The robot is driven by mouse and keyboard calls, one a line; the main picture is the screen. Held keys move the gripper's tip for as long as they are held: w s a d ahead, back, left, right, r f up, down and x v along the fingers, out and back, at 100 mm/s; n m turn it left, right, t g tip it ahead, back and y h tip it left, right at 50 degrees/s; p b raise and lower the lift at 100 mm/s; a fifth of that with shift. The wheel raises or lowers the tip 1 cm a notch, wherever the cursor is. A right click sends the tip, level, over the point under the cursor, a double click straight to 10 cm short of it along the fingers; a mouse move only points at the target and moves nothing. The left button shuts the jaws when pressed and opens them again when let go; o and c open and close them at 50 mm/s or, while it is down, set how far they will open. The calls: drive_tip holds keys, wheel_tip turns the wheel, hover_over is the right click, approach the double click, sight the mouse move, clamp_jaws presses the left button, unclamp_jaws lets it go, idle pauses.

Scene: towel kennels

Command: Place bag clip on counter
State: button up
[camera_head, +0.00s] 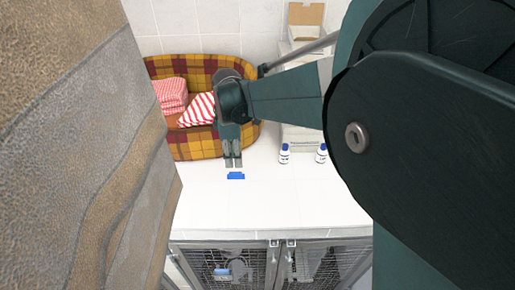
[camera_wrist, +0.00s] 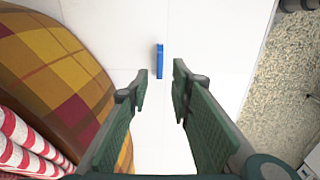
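A small blue bag clip (camera_head: 236,176) lies on the white counter (camera_head: 285,200) in the head view, in front of the plaid pet bed. In the wrist view the blue clip (camera_wrist: 159,61) shows edge-on as a narrow bar on the white surface, just beyond my fingertips. My gripper (camera_head: 233,164) points down beside the bed, and its fingertips appear just behind the clip. In the wrist view my gripper (camera_wrist: 159,82) is open, with a clear gap and nothing between its fingers. The fingers look apart from the clip; their height above the counter is hard to tell.
The plaid bed (camera_head: 205,146) holds red-and-white striped towels (camera_head: 172,93) close to my gripper's left. Two white bottles with blue caps (camera_head: 284,153) stand to the right. Wire-door kennels (camera_head: 230,268) lie below the counter's front edge. The counter around the clip is clear.

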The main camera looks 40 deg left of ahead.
drive_tip(key=shift+r, duration=1.75)
drive_tip(key=w+d+r+m+t+y, duration=0.1)
drive_tip(key=w+d+r+m, duration=0.35)
drive_tip(key=d, duration=0.85)
drive_tip(key=w+d+r+m+t, duration=0.1)
drive_tip(key=w+d+r+m, duration=0.4)
drive_tip(key=d, duration=0.8)
drive_tip(key=w+d+r+m+t+y, duration=0.1)
drive_tip(key=w+d+r+m, duration=0.35)
drive_tip(key=d, duration=0.85)
drive_tip(key=s+d+m+t, duration=0.15)
drive_tip(key=d+m, duration=0.35)
drive_tip(key=d, duration=1.4)
drive_tip(key=s+d+f+m+t+h, duration=0.1)
drive_tip(key=s+d+m, duration=0.3)
drive_tip(key=d, duration=0.5)
drive_tip(key=s+d+f+m+t+h, duration=0.1)
drive_tip(key=s+d+f+m, duration=0.2)
drive_tip(key=d, duration=0.5)
drive_tip(key=shift+s+d+f+m+t, duration=0.35)
drive_tip(key=shift+s+m, duration=0.15)
drive_tip(key=shift+s, duration=0.5)
